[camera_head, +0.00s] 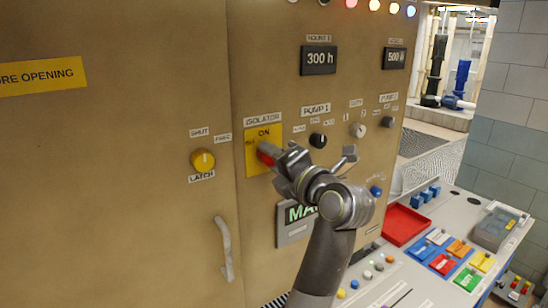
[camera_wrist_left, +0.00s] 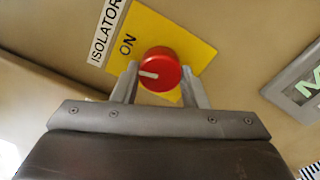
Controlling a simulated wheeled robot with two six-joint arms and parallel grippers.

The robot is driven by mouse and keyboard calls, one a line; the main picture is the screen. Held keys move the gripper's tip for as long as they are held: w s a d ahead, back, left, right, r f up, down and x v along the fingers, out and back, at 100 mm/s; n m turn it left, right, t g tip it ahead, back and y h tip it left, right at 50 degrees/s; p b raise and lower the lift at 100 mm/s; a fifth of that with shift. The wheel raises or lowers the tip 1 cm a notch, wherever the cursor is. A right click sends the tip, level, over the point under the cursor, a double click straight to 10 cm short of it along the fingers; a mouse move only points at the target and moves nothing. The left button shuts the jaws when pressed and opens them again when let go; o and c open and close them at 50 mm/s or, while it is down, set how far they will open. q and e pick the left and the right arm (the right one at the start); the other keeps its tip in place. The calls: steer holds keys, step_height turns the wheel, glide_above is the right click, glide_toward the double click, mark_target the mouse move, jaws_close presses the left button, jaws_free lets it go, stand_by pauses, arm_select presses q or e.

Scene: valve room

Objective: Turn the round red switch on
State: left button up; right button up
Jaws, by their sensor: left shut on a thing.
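The round red switch (camera_head: 266,154) sits on a yellow plate (camera_head: 251,163) marked ON, under an ISOLATOR label on the tan cabinet. My left gripper (camera_head: 276,163) reaches it from the right and partly covers it. In the left wrist view the red switch (camera_wrist_left: 163,68) stands between the two fingers of my left gripper (camera_wrist_left: 160,88), which are shut on its sides. A white mark on the switch face points left in that view. The ON lettering lies up and left of the switch there. My right gripper is not in view.
A yellow LATCH knob (camera_head: 203,160) and a vertical handle (camera_head: 224,248) are left of the switch. A black PUMP 1 knob (camera_head: 317,140) is to the right. A green-lettered MAIN sign (camera_head: 292,232) is below. A desk with a red tray (camera_head: 403,225) stands at lower right.

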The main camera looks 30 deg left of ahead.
arm_select(q)
steer(key=shift+r+m, duration=0.1)
steer(key=shift+m, duration=1.4)
steer(key=o, duration=1)
steer(key=shift+d, duration=0.1)
